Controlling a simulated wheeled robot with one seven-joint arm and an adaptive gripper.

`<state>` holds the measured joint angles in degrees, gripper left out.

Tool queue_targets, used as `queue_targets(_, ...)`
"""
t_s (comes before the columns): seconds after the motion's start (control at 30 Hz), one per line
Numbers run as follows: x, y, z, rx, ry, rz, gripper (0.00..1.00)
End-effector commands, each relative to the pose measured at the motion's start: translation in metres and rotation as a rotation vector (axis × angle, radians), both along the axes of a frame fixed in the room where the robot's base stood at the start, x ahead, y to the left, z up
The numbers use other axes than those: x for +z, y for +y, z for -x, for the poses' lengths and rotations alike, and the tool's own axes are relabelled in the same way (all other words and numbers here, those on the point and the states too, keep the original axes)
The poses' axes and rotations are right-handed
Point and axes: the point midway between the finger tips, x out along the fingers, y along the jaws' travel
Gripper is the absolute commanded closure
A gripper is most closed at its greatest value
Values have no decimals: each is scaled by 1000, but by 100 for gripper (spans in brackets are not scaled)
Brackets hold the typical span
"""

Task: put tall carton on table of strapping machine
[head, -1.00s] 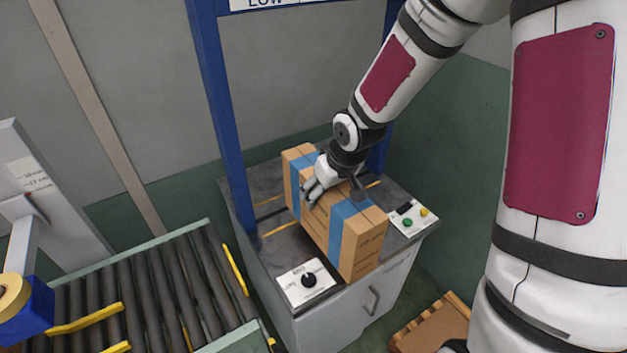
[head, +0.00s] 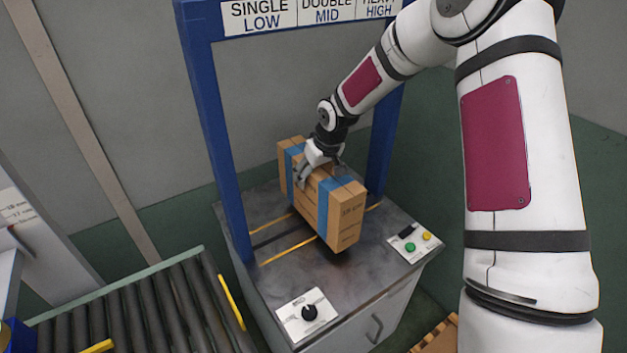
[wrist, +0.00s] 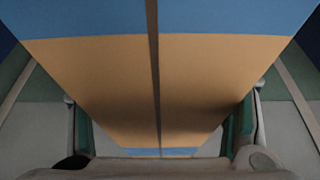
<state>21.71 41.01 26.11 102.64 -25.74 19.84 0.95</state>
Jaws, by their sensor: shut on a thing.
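The tall carton (head: 343,219) is brown cardboard with blue bands. It lies lengthwise in my gripper (head: 314,177), which is shut on its upper part from above. The carton is over the table of the strapping machine (head: 262,279), between the blue posts of the arch. A dark shadow shows under its near end; I cannot tell how much of its underside touches the table. In the wrist view the carton (wrist: 150,80) fills the space between the two fingers (wrist: 160,135), with one finger on each side.
A dial panel (head: 307,314) sits at the table's front left corner and a button panel (head: 415,243) at the right. The blue arch (head: 212,130) carries a sign (head: 300,14). A roller conveyor (head: 150,310) is at the left. A wooden pallet (head: 440,337) is on the floor.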

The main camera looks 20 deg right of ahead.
Motion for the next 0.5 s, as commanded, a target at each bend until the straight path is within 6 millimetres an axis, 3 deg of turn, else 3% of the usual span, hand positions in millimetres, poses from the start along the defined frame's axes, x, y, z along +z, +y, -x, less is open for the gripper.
queue_targets(0.3,-1,-3,-21,-1,-2,-1,92)
queue_targets(0.5,-30,-2,-18,2,0,0,92)
